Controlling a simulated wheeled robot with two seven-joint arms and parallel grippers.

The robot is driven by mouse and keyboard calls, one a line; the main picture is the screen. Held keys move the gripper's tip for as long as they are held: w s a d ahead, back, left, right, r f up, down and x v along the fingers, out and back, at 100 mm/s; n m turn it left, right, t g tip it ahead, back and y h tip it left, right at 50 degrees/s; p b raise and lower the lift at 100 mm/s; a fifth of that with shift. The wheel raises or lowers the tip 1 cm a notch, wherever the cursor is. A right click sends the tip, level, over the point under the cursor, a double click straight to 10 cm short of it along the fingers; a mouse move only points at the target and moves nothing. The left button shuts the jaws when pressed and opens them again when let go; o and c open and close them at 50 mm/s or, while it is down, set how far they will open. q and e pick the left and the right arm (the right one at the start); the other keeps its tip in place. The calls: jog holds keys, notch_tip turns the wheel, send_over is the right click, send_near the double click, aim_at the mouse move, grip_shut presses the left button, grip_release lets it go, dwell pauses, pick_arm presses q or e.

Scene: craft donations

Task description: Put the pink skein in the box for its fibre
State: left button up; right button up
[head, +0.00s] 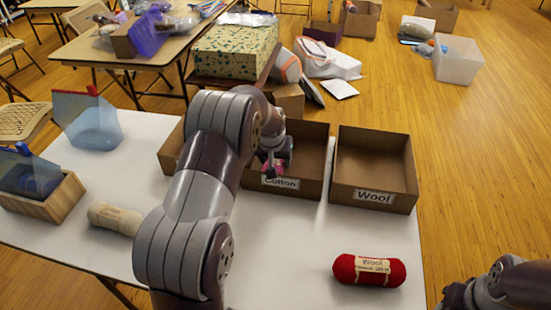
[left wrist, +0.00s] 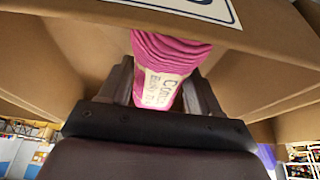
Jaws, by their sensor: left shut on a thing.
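The pink skein (left wrist: 165,60) is between the fingers of my left gripper (left wrist: 165,95); its paper band appears to read "Cotton". In the head view the pink skein (head: 285,167) shows small and partly covered by my left gripper (head: 272,165), by the front wall of the box labelled Cotton (head: 310,187). I cannot tell how far it is above or inside the rim. The box labelled Wool (head: 375,200) stands to the right and looks empty. A third cardboard box (head: 170,155) on the left is mostly hidden by my arm. My right arm shows at bottom right; its fingers are unclear.
A red skein labelled Wool (head: 369,270) lies at the table's front right. A cream skein (head: 115,219) lies left of my arm. A wooden tray (head: 55,205) and a blue translucent pouch (head: 90,125) are farther left. The white tabletop (head: 285,245) is clear between the skeins and boxes.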

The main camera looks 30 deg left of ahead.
pick_arm(q)
jog(key=shift+f, duration=0.1)
jog(key=o, duration=1.1)
jog(key=shift+c, duration=0.2)
jog(key=p+v, duration=0.1)
jog(key=v, duration=1.1)
jog(key=s+d+f+m+g, duration=0.1)
jog(key=s+d+f, duration=0.1)
jog(key=s+d, duration=0.35)
jog(key=s+d+f+m+g+h, duration=0.1)
jog(key=s+d+f, duration=0.1)
jog(key=s, duration=0.7)
jog(key=s+d+f+m+g, duration=0.1)
jog(key=s+d+f, duration=0.1)
jog(key=s+d, duration=0.35)
notch_tip(320, 180, up, 13)
jog(key=s+a+p, duration=0.1)
jog(key=p, duration=1.2)
jog(key=shift+s+a+r, duration=0.15)
jog(key=shift+s+a, duration=0.2)
